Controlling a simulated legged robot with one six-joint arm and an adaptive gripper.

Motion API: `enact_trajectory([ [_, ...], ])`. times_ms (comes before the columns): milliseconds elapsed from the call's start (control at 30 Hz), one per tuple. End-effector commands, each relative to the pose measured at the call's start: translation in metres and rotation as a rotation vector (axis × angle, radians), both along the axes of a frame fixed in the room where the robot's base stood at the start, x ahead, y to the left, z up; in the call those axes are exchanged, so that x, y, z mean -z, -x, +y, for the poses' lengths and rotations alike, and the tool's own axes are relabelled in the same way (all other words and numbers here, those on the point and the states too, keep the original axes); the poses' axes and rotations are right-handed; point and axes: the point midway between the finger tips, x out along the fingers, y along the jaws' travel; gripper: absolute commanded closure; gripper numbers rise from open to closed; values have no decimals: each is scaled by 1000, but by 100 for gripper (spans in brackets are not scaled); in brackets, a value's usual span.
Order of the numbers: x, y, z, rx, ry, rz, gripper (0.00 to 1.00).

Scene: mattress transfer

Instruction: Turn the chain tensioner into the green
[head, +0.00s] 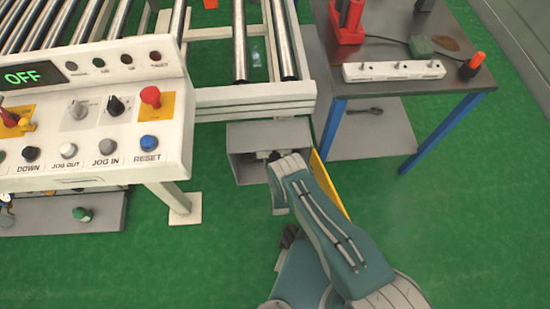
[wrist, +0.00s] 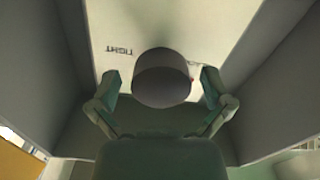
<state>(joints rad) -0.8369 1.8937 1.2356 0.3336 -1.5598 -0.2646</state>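The chain tensioner appears as a round grey knob (wrist: 162,78) inside a grey open-fronted box in the wrist view. The upside-down word TIGHT is printed on the pale back panel (wrist: 122,28), left of the knob. A second label to the right is mostly hidden, with a small reddish spot beside it. No green zone is visible. My gripper (wrist: 161,88) is open, with one finger on each side of the knob and a gap on both sides. In the head view my arm reaches into the grey box (head: 241,136); the knob cannot be made out there.
The box walls (wrist: 38,75) rise close on both sides of my gripper. A control panel (head: 85,130) reading OFF stands left, with rollers (head: 240,40) behind. A dark-topped table (head: 400,60) with blue legs stands right. A yellow panel (head: 328,184) adjoins the box. Green floor is clear at right.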

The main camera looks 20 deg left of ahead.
Motion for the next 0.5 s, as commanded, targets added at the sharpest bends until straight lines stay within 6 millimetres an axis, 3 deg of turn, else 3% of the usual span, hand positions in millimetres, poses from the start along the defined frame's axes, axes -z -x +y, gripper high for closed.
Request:
enact_trajectory([
  [33,0,0,0,0,0,0,27],
  [133,0,0,1,0,1,0,71],
  [167,0,0,1,0,1,0,80],
  [500,0,0,2,-1,-15,8,80],
])
